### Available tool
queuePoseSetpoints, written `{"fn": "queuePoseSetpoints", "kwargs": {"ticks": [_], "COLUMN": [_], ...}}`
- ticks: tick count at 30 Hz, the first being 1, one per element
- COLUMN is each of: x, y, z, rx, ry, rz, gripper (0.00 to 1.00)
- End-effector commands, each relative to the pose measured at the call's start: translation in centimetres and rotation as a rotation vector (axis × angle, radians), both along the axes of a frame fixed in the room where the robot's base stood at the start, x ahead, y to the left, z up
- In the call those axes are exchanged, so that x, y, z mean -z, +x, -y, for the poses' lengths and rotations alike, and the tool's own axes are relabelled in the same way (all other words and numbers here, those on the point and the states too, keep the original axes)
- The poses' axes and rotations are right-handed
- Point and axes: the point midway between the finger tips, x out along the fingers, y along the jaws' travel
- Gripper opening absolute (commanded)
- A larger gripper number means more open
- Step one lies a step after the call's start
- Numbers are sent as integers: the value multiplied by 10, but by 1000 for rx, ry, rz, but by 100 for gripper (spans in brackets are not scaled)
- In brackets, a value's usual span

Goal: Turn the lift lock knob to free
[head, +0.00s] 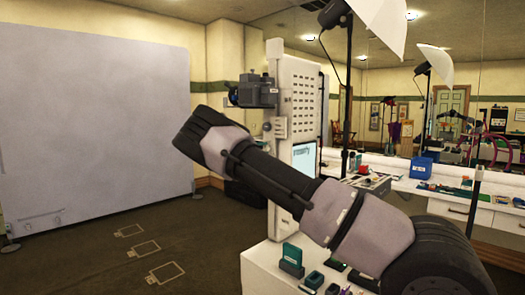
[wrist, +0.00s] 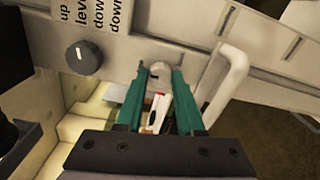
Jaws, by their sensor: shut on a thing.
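In the wrist view, my gripper (wrist: 160,78) has two teal fingers, closed at their tips on a small pale rounded knob (wrist: 160,67) at the edge of a light grey panel. This looks like the lift lock knob; the fingers cover its sides, and I cannot read its setting or any free mark. In the head view my arm crosses in front of the tall white column (head: 299,92), and the gripper and knob are hidden.
A dark round knob (wrist: 82,58) with printed labels sits left of the fingers. A pale bent handle (wrist: 228,82) stands close on the right. A grey camera-like device (head: 252,91) is mounted beside the column. Floor at left is clear.

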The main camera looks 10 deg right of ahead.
Motion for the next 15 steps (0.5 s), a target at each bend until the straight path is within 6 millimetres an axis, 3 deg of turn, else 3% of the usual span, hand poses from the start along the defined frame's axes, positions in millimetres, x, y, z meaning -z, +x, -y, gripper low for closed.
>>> {"fn": "queuePoseSetpoints", "kwargs": {"ticks": [8,9,11,15], "x": [1,1,1,1], "y": [0,0,0,0], "z": [-1,-1,-1,-1], "rx": [-2,-2,-2,-1], "ry": [0,0,1,0], "rz": [-2,-2,-2,-1], "gripper": [0,44,67,67]}}
